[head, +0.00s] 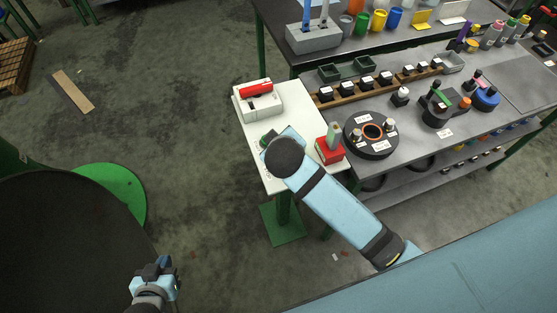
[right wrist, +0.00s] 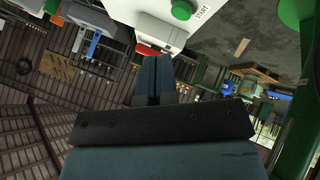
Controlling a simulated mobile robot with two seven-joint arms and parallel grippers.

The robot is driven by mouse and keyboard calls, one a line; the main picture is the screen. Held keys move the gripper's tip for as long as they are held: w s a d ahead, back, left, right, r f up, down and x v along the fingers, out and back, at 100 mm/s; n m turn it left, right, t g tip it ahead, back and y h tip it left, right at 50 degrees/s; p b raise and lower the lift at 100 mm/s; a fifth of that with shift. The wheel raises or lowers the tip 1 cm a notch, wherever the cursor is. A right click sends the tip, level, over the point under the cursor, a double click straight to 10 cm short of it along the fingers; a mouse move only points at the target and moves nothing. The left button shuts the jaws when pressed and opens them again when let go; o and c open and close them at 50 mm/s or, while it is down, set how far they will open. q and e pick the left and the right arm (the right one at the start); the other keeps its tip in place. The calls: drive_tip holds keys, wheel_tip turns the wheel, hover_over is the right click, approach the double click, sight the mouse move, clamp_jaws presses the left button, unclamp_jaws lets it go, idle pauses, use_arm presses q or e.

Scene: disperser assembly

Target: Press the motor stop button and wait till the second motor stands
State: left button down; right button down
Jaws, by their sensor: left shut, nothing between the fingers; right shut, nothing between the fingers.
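My right arm reaches over a white side table (head: 247,125) in the head view, and its wrist hides part of the tabletop. The right gripper (right wrist: 155,68) shows in the right wrist view with its fingers together and empty. A round green button (right wrist: 182,9) beside the word START is past the fingertips, apart from them. In the head view a small green part (head: 268,137) shows beside my right wrist. I cannot make out a stop button or tell which thing is the second motor. My left gripper (head: 163,266) is low at the left, shut and empty, over the floor.
A white device with a red cylinder (head: 256,89) stands at the table's back. A red block with a grey-green top (head: 331,146) is at its right edge. The grey workbench (head: 440,151) holds a black disc unit (head: 371,147) and several other parts.

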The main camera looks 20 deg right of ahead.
use_arm(q)
drive_tip(key=shift+s+d+f+t, duration=0.1)
drive_tip(key=shift+d+f+t, duration=0.15)
drive_tip(key=shift+f+t, duration=0.1)
use_arm(e)
drive_tip(key=shift+w+a+r+t, duration=0.3)
drive_tip(key=shift+w+a, duration=0.15)
drive_tip(key=shift+w, duration=0.25)
drive_tip(key=shift+f, duration=0.2)
wheel_tip(320, 180, down, 7)
drive_tip(key=shift+f+b, duration=0.15)
drive_tip(key=shift+b, duration=0.25)
drive_tip(key=shift+f, duration=0.6)
use_arm(q)
drive_tip(key=shift+s+a+f+m, duration=0.1)
drive_tip(key=shift+a+f+m, duration=0.05)
drive_tip(key=shift+f+m, duration=0.15)
drive_tip(key=shift+s, duration=0.15)
